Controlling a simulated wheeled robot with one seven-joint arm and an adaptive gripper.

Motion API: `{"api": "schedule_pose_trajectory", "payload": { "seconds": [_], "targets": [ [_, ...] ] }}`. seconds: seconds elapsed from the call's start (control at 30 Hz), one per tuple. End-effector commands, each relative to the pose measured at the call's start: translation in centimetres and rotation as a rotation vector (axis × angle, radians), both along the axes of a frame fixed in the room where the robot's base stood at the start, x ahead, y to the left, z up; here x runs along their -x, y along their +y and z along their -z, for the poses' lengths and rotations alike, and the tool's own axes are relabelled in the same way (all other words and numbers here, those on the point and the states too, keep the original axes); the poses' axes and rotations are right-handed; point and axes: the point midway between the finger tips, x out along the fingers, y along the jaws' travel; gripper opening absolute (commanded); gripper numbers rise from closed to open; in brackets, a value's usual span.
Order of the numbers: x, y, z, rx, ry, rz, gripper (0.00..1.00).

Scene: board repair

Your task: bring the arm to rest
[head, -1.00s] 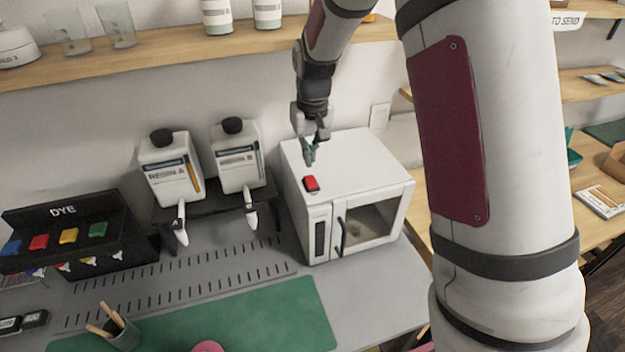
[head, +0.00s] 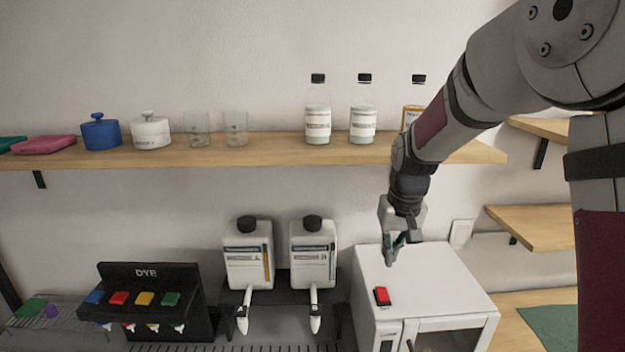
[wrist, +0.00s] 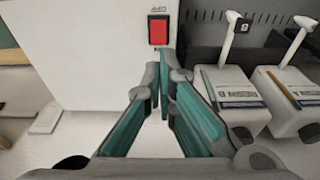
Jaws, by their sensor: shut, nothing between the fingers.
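My gripper (head: 393,256) hangs fingers-down at the top of the white oven-like box (head: 440,278), behind its red switch (head: 381,296). In the wrist view my gripper (wrist: 164,82) is shut with its teal-padded fingertips together and nothing between them. The red switch (wrist: 158,31) shows just beyond the fingertips there, on the white box (wrist: 100,50). Whether the fingers touch the box cannot be told. My arm comes down from the upper right in the head view.
Two resin jugs (head: 248,255) with spouts stand left of the box. A dye rack (head: 150,292) is further left. A wooden shelf (head: 270,150) above carries bottles (head: 317,115), glasses (head: 197,130) and lidded jars (head: 100,132). My arm passes in front of the shelf's right end.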

Motion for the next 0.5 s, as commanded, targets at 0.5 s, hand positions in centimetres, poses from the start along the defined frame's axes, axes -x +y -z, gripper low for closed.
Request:
{"api": "schedule_pose_trajectory", "payload": {
  "seconds": [0.5],
  "targets": [
    [13.0,0.1,-11.3,-0.022,-0.146,-0.001,0.00]
  ]
}}
